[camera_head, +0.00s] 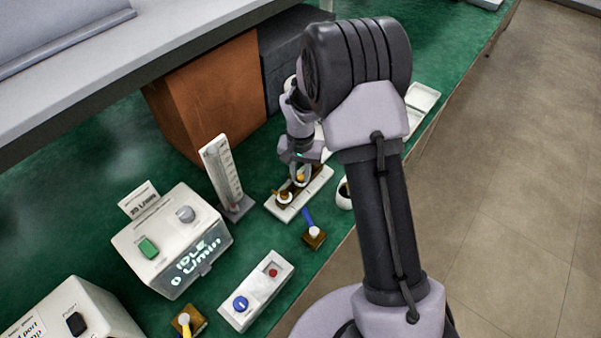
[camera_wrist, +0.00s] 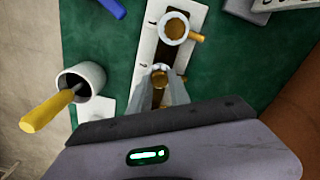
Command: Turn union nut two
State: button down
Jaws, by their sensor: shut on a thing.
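A white base plate (camera_head: 318,186) with small orange-brown fittings stands on the green bench. It also shows in the wrist view (camera_wrist: 146,45). My gripper (camera_head: 299,176) reaches down onto the plate's far part. In the wrist view my gripper (camera_wrist: 161,82) is shut on a small orange-brown fitting with a pale top, which looks like a union nut; the fingers hide much of it. A second fitting (camera_wrist: 173,27), a white ring with an orange tab, sits farther along the plate, clear of the fingers. It is the nearer fitting in the head view (camera_head: 284,197).
A white cup (camera_wrist: 82,80) holding a yellow-handled tool stands beside the plate. A blue-handled valve (camera_head: 313,235) is close by. A flow gauge (camera_head: 222,172), a controller reading IDLE (camera_head: 172,240) and a button box (camera_head: 256,290) stand leftward. A brown box (camera_head: 207,95) is behind.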

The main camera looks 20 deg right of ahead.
aim_at(301, 176)
jog(key=c, duration=1.2)
grip_release()
notch_tip(301, 176, up, 17)
jog(key=p, duration=0.5)
jog(key=shift+r+p, duration=0.2)
jog(key=shift+p, duration=0.1)
